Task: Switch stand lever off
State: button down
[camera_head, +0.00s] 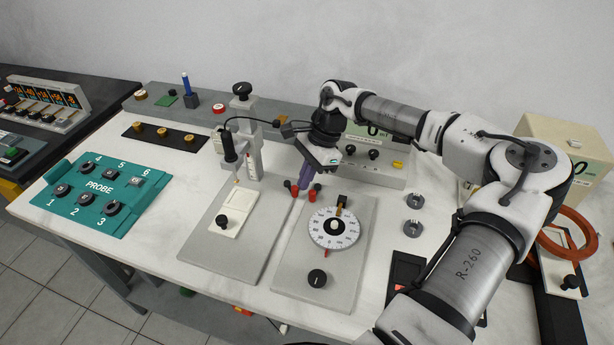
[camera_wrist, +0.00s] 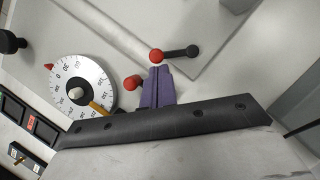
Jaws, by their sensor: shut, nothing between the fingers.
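Two small levers with red ball ends stand behind the dial plate; I cannot tell which is the stand lever. One, with a red ball (camera_head: 295,191) and a black end, is just left of my gripper (camera_head: 305,202); its red ball also shows in the wrist view (camera_wrist: 157,56), just beyond the fingertips. The other red ball (camera_wrist: 132,83) is beside the purple fingers in the wrist view. My gripper is shut and empty, its purple fingers pointing down between the two balls. Whether it touches either is unclear.
A grey plate (camera_head: 354,270) with a white numbered dial (camera_head: 333,228) and black knob lies in front. A probe stand (camera_head: 245,140) on another plate (camera_head: 240,255) is to the left. A teal PROBE panel (camera_head: 100,192) is farther left. A grey meter box is behind my gripper.

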aim_at(293, 189)
jog(key=shift+s+a+f+m+t+b, duration=0.3)
jog(key=shift+s+m+t+b, duration=0.2)
jog(key=shift+m+b, duration=0.55)
jog(key=m+b, duration=0.1)
jog(key=a+m+t+b, duration=0.1)
jog(key=shift+s+m+y+b, duration=0.25)
jog(key=shift+s+y+b, duration=0.05)
jog(key=shift+s+b, duration=0.1)
jog(key=shift+s+a+r+m+t+b, duration=0.15)
jog(key=shift+a+m+t+b, duration=0.25)
jog(key=shift+m+b, duration=0.6)
jog(key=shift+s+a+b, duration=0.1)
jog(key=shift+a+b, duration=0.15)
jog(key=shift+b, duration=0.15)
jog(key=shift+r, duration=0.1)
jog(key=shift+r, duration=0.1)
jog(key=b+v, duration=0.1)
jog(key=v, duration=1.2)
jog(key=shift+r, duration=0.35)
